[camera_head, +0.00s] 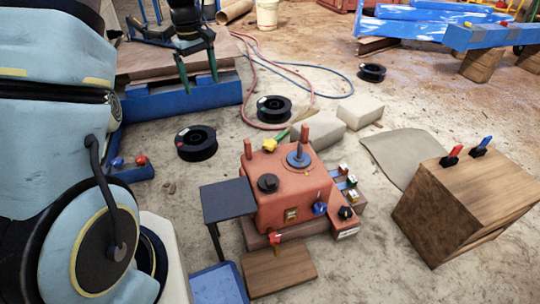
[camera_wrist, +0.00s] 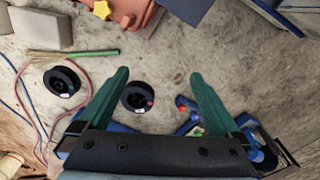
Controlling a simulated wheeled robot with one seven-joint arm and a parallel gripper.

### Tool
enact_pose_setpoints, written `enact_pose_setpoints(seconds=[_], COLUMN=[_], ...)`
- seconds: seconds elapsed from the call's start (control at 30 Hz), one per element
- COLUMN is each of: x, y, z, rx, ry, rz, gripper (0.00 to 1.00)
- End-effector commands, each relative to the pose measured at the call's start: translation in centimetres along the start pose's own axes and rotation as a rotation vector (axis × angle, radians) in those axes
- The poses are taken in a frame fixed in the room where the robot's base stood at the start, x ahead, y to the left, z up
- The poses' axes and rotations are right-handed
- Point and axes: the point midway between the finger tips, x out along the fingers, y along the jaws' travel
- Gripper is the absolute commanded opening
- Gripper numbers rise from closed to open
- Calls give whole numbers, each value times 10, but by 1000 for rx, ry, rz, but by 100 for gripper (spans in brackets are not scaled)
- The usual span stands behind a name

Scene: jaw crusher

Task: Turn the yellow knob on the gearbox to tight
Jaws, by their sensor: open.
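The red gearbox (camera_head: 268,205) stands on the ground near the middle of the head view. The yellow knob (camera_head: 269,145) sits at its back upper edge, beside a green piece. The wrist view shows the lobed yellow knob (camera_wrist: 102,9) at its top edge, on a cut-off part of the gearbox (camera_wrist: 130,12). The knob's setting cannot be read. My gripper (camera_head: 200,84) is up and left of the gearbox in the head view, pointing down, apart from the knob. Its green fingers, also in the wrist view (camera_wrist: 160,74), are spread and empty.
Black spools (camera_head: 197,143) and grey blocks (camera_head: 325,132) lie behind the gearbox. A dark small table (camera_head: 228,200) stands at its left. Labelled switch boxes (camera_head: 346,215) adjoin its right side. A wooden box (camera_head: 465,205) with red and blue handles stands farther right.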

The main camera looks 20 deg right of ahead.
Motion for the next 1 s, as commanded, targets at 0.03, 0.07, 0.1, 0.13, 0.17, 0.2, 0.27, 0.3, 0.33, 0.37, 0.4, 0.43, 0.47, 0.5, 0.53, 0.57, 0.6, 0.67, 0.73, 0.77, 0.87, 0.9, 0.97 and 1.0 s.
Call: enact_pose_setpoints(seconds=[0.03, 0.07, 0.1, 0.13, 0.17, 0.2, 0.27, 0.3, 0.33, 0.37, 0.4, 0.43, 0.47, 0.5, 0.53, 0.57, 0.6, 0.67, 0.73, 0.77, 0.87, 0.9, 0.97, 1.0], x=[34, 45, 59, 70, 80, 95, 117, 131, 142, 152, 164, 173, 180, 190, 196, 202, 208, 214, 219, 221, 228, 232, 240, 247], y=[18, 28, 41, 51, 61, 74, 95, 108, 118, 127, 139, 147, 156, 165, 171, 176, 183, 190, 196, 197, 199, 199, 198, 198], z=[0, 0, 0, 1, 2, 4, 10, 13, 17, 21, 26, 30, 34, 39, 43, 46, 51, 56, 60, 61, 63, 63, 64, 64], rx=[-9, -19, -31, -39, -48, -58, -72, -79, -84, -89, -93, -98, -99, -104, -105, -107, -108, -111, -113, -113, -114, -114, -114, -114], ry=[-1, -3, -4, -4, -5, -5, -5, -5, -4, -5, -3, -2, -2, -1, -1, 1, 1, 1, 2, 2, 2, 2, 1, 1], rz=[-6, -8, -12, -15, -16, -20, -25, -28, -31, -33, -36, -39, -40, -42, -45, -46, -47, -49, -50, -51, -53, -53, -54, -54], gripper=[99, 99, 99, 99, 99, 99, 99, 99, 99, 99, 99, 99, 99, 99, 99, 99, 99, 99, 99, 99, 99, 99, 99, 99])
